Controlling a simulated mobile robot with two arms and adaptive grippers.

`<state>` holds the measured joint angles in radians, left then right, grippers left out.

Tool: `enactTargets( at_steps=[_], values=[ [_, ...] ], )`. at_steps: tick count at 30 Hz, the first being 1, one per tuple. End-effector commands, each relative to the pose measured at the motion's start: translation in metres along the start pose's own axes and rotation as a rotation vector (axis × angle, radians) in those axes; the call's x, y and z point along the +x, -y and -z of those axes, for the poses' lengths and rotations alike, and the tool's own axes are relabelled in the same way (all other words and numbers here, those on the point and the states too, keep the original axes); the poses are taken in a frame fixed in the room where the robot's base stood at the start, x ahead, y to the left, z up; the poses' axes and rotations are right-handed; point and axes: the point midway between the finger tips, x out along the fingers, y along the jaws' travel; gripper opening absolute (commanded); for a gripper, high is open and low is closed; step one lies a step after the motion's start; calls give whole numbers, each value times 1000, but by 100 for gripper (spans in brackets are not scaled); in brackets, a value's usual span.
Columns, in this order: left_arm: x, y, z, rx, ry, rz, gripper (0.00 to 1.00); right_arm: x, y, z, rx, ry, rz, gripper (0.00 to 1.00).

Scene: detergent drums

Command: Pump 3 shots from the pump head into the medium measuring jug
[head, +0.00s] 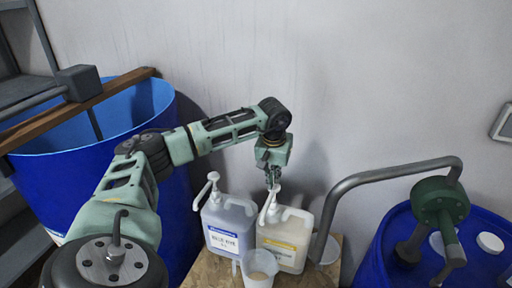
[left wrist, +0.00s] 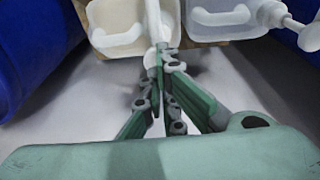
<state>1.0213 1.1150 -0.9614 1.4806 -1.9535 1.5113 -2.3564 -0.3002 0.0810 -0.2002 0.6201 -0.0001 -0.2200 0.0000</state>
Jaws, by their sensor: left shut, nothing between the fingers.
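My left gripper (head: 272,178) is shut and empty, pointing down just above the white pump head (head: 271,198) of the container with the yellow label (head: 286,240). Its fingertips are close to the pump top; I cannot tell whether they touch. In the left wrist view the closed fingers (left wrist: 160,62) lie in line with the white pump (left wrist: 153,22). Another jug (head: 327,252) is partly hidden to the right. Their size names cannot be read. My right gripper is out of view.
A second pump container with a blue label (head: 225,240) stands to the left on the small wooden table (head: 205,275). A large open blue drum (head: 30,190) is at left with a wooden plank (head: 85,108) across it. A blue drum (head: 385,245) with a green pump and grey pipe (head: 345,185) is at right.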

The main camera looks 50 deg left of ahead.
Motion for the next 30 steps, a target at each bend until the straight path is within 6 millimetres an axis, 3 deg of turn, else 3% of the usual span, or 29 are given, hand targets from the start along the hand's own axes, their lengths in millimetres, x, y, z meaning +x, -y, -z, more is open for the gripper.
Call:
enactTargets(
  at_steps=[27, 30],
  values=[
    [56, 0, -12, 1, 3, 1, 0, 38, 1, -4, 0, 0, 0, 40],
    [55, 0, -12, 1, 3, 1, 0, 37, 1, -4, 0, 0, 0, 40]
  ],
)
